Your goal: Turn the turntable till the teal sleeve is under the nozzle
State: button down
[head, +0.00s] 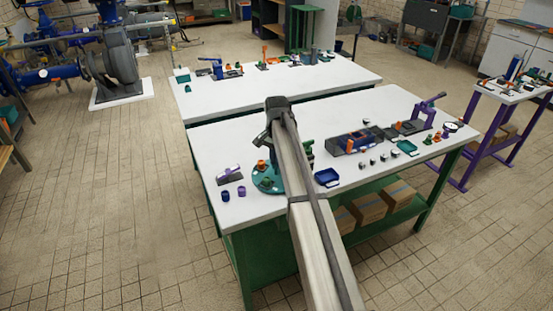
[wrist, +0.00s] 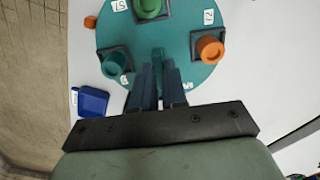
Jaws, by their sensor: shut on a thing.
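The turntable (wrist: 180,75) is a round teal disc. It also shows in the head view (head: 266,187), partly behind my arm. In the wrist view it carries a teal sleeve (wrist: 115,65) at the left, a green sleeve (wrist: 149,8) at the top and an orange sleeve (wrist: 209,49) at the right, each on a dark square holder. My gripper (wrist: 158,70) is shut on a teal upright peg (wrist: 158,56) at the turntable's near edge. I cannot make out the nozzle in either view.
A blue tray (wrist: 91,101) lies beside the turntable; it also shows in the head view (head: 327,177). An orange piece (wrist: 90,21) lies off the rim. A grey wedge block (head: 229,175) and small purple and blue cylinders stand left. Fixtures (head: 355,140) stand right on the white table.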

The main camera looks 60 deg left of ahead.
jog(key=shift+n, duration=5.6)
jog(key=c, duration=1.2)
grip_release()
jog(key=shift+o, duration=0.2)
notch_tip(320, 180, up, 14)
jog(key=shift+f, duration=0.1)
